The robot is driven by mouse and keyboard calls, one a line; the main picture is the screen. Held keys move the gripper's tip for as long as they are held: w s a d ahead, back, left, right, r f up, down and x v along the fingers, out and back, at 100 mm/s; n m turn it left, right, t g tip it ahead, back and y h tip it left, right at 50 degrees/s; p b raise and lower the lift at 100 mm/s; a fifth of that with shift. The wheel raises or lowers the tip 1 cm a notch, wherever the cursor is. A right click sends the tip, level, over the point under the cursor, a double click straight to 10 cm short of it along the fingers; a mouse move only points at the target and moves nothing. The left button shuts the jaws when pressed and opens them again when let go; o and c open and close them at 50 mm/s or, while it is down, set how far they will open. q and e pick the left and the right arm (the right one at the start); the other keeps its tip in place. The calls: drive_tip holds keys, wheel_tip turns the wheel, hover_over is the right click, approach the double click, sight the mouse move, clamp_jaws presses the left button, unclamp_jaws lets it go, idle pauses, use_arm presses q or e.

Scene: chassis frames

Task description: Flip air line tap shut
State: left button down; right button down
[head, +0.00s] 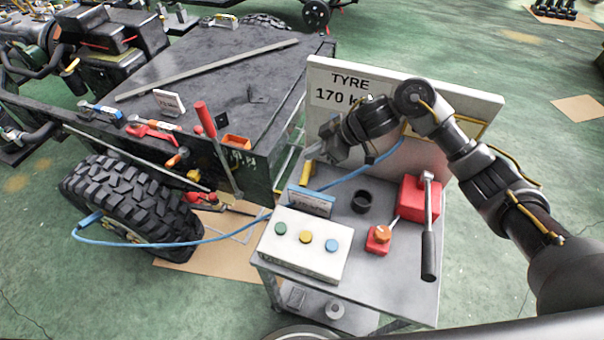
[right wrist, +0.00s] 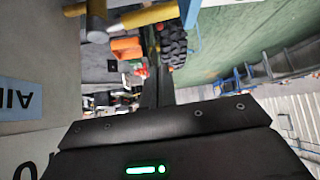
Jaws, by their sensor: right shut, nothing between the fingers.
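A yellow lever (head: 306,172), which looks like the air line tap's handle, stands at the trolley's back left edge, behind a blue label (head: 311,201). The blue hose (head: 215,240) runs from that area to the tyre (head: 125,203). My right gripper (head: 322,154) is just above and beside the lever, shut and empty. In the right wrist view, yellow bar parts (right wrist: 150,15) show at the top, close to the gripper's dark fingers (right wrist: 153,55). I cannot tell whether they touch. The tap body is mostly hidden. My left gripper is not in view.
The trolley (head: 395,275) carries a white box (head: 304,246) with coloured buttons, a black ring (head: 361,201), a red block (head: 412,198) with a lever, and an orange knob (head: 381,234). A white "TYRE" board (head: 465,98) stands behind. The chassis (head: 215,75) is at left.

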sight(304, 172)
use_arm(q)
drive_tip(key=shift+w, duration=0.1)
use_arm(e)
drive_tip(key=shift+w+d, duration=0.1)
